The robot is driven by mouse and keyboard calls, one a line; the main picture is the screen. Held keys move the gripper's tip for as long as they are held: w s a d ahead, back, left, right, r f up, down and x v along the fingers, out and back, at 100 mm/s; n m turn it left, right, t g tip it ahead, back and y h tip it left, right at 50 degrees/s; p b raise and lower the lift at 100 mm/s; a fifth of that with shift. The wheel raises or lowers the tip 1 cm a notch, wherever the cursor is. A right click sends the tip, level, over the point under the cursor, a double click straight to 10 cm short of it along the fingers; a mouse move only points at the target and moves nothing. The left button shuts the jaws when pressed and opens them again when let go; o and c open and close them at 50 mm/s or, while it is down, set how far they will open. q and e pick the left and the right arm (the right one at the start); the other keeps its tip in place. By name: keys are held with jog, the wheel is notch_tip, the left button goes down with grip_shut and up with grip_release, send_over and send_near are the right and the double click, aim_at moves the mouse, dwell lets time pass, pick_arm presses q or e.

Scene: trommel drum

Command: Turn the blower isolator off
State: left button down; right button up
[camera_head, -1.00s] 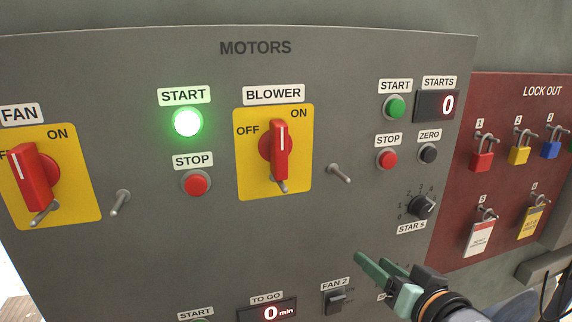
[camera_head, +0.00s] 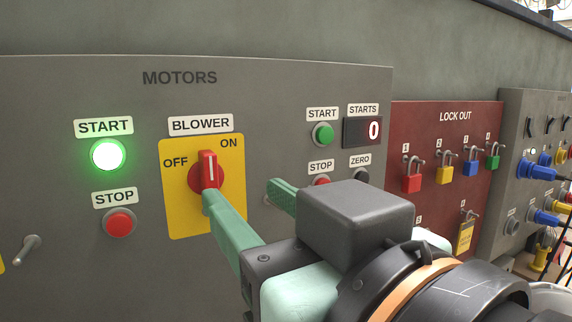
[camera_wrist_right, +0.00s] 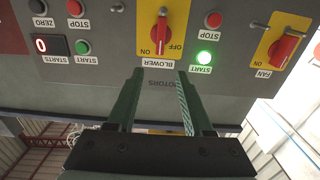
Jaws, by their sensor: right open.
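The blower isolator is a red rotary handle (camera_head: 207,165) on a yellow plate (camera_head: 175,215) marked OFF at left and ON at upper right. Its handle stands upright, on the ON side. In the right wrist view, which is upside down, the handle (camera_wrist_right: 160,34) lies just beyond the fingertips, roughly between their lines. My right gripper (camera_head: 244,193) is open and empty in front of the panel. In the head view its left finger hides the handle's lower end; I cannot tell whether they touch. My left gripper is not in view.
A lit green START button (camera_head: 108,155) and a red STOP button (camera_head: 120,222) sit left of the plate. Right are another green START button (camera_head: 323,134), a counter (camera_head: 362,132) and the red lock-out board (camera_head: 400,125) with padlocks. The fan isolator (camera_wrist_right: 285,46) shows in the wrist view.

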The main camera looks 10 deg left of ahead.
aim_at(211, 162)
jog(key=p+x, duration=0.2)
jog(key=x, duration=1)
jog(key=shift+w+a, duration=0.1)
grip_shut()
